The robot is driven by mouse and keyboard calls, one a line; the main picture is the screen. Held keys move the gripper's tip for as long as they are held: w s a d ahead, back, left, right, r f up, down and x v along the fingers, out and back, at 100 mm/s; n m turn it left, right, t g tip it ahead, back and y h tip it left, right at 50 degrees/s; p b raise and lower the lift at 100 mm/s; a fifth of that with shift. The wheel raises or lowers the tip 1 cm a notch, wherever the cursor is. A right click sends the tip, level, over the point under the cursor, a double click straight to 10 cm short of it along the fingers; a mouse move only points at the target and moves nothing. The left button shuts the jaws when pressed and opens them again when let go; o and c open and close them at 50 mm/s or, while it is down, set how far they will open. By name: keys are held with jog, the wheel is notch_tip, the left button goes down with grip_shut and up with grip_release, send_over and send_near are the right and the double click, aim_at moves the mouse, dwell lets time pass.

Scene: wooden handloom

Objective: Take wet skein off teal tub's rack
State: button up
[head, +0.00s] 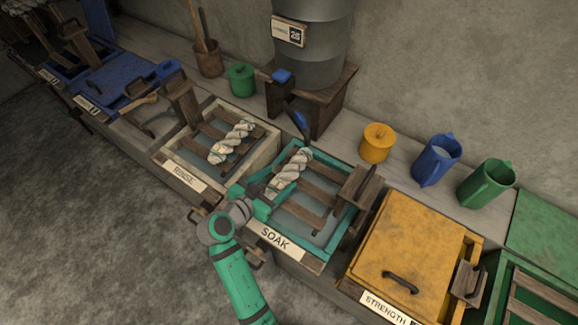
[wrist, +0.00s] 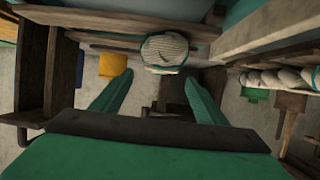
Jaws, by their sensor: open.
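The teal tub (head: 345,237), labelled SOAK, holds liquid and has a wooden slatted rack (head: 300,203) across it. A cream twisted skein (head: 290,172) lies lengthwise on that rack, toward its left side. My gripper (head: 264,203) is at the tub's left front, close to the skein's near end. In the wrist view my gripper (wrist: 158,77) is open with nothing between its two teal fingers. The skein's rounded end (wrist: 165,48) shows just ahead, roughly centred between the fingertips. Whether the fingertips touch it cannot be told.
Left of it, the RINSE tub (head: 185,147) holds another skein (head: 232,141) on its rack. A yellow lidded STRENGTH tub (head: 410,250) stands to the right. A wooden block with a handle (head: 357,186) rises at the teal tub's right. A metal drum (head: 315,45) and jugs stand behind.

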aim_at(290, 172)
jog(key=shift+w+d+f, duration=0.25)
jog(key=shift+w+d, duration=0.05)
jog(key=shift+d, duration=0.15)
jog(key=shift+w+d+f, duration=0.25)
jog(key=shift+d, duration=0.15)
jog(key=shift+w+a+f, duration=0.1)
jog(key=shift+a+f, duration=0.1)
jog(key=shift+w+f, duration=0.2)
jog(key=x, duration=0.5)
jog(key=shift+s+f, duration=0.15)
jog(key=shift+f, duration=0.1)
jog(key=c, duration=1.2)
